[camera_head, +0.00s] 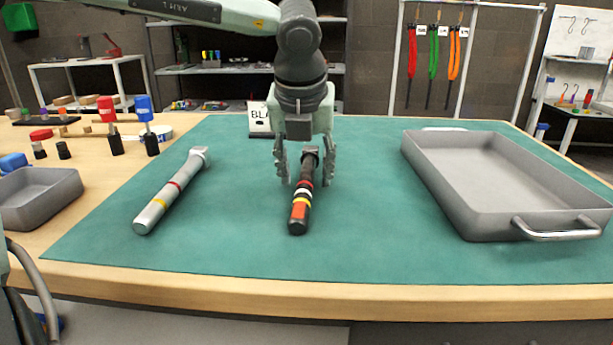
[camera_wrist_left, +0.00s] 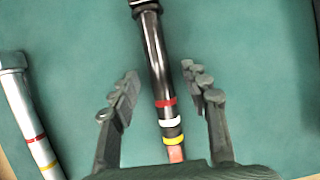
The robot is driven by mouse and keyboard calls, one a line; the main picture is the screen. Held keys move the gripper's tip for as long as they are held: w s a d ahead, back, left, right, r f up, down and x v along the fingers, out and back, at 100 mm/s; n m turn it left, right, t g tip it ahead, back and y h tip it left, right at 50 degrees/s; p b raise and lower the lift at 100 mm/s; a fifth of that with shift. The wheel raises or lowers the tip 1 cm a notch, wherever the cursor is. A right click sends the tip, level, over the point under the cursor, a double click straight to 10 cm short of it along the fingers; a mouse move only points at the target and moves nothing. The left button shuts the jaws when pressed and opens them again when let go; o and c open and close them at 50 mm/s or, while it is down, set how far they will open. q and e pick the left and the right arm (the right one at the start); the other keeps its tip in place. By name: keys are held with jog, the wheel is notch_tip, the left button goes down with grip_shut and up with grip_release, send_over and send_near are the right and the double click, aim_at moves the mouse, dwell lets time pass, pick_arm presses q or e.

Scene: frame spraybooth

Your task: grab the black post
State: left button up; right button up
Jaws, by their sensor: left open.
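The black post (camera_head: 300,205) lies on the green mat, with red, white, yellow and orange bands toward its near end. My left gripper (camera_head: 304,182) points down over its far half, open, with one finger on each side of the post. In the left wrist view, the black post (camera_wrist_left: 157,70) runs between the two open fingers (camera_wrist_left: 163,90), with a gap on both sides. The gripper hides part of the post's banded end there. My right gripper is not in view.
A silver post (camera_head: 172,190) with red and yellow bands lies to the left; it also shows in the left wrist view (camera_wrist_left: 20,108). A grey tray (camera_head: 462,215) stands on the right. A small label sign (camera_head: 259,118) stands behind. The green mat (camera_head: 360,245) is clear in front.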

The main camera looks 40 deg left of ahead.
pick_arm(q)
jog(key=shift+w+f, duration=0.1)
jog(key=shift+f, duration=0.1)
grip_shut()
jog(key=shift+r, duration=0.1)
